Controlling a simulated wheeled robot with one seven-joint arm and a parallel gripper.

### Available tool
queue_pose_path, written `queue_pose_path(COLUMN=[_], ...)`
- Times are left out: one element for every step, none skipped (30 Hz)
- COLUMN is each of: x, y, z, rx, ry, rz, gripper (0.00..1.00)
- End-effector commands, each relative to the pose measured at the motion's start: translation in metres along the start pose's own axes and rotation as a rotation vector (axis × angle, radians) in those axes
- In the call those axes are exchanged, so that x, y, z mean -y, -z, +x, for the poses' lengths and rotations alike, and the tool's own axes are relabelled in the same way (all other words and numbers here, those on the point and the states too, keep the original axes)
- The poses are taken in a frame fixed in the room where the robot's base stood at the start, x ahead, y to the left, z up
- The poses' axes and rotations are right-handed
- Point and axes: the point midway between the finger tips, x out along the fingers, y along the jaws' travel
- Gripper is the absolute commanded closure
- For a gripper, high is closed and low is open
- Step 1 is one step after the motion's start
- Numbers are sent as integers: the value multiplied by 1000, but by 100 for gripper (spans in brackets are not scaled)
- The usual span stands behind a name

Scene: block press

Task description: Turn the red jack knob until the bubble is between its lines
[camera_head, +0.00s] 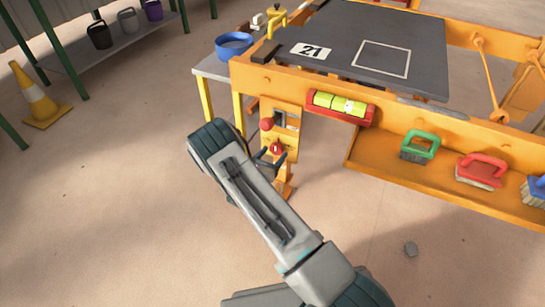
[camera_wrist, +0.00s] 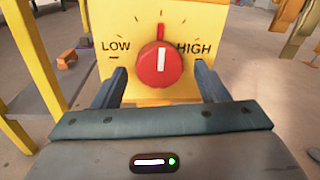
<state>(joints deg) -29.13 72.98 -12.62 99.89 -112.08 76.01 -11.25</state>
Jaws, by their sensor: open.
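The red jack knob (camera_wrist: 152,66) sits on a yellow panel (camera_wrist: 112,22) marked LOW at left and HIGH at right. Its white line points nearly straight up, just under a red mark on the panel. My gripper (camera_wrist: 161,70) is open, with one finger on each side of the knob and gaps between. In the head view the knob (camera_head: 277,147) is partly hidden by my gripper (camera_head: 270,160). The level vial (camera_head: 340,104) is yellow-green in a red housing on the orange frame. Its bubble is too small to place surely against the lines.
Above the panel is a red ball (camera_head: 266,124). A ledge to the right holds green (camera_head: 420,143), red (camera_head: 482,168) and blue (camera_head: 537,189) brushes. A blue bowl (camera_head: 234,45) stands on a side table. A cone (camera_head: 38,98) stands far left. Open floor lies between.

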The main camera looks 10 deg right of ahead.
Motion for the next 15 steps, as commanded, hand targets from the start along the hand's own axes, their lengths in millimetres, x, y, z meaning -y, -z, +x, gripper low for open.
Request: queue_pose_path(x=[0, 0, 0, 0, 0, 0, 0, 0, 0, 0, 0, 0, 0, 0, 0], y=[0, 0, 0, 0, 0, 0, 0, 0, 0, 0, 0, 0, 0, 0, 0], z=[1, 2, 2, 2, 2, 2, 2, 2, 2, 2, 1, 1, 1, 1, 1], rx=[0, 0, 0, 0, 0, 0, 0, 0, 0, 0, 0, 0, 0, 0, 0], ry=[1, 0, 0, 0, 0, 0, 0, 0, 0, 0, 0, 0, 1, 1, 1], rz=[0, 0, 0, 0, 0, 0, 0, 0, 0, 0, 0, 0, 0, 0, 0], gripper=[33, 33, 33, 33, 33, 33, 33, 33, 44, 52, 61, 72, 77, 77, 77])
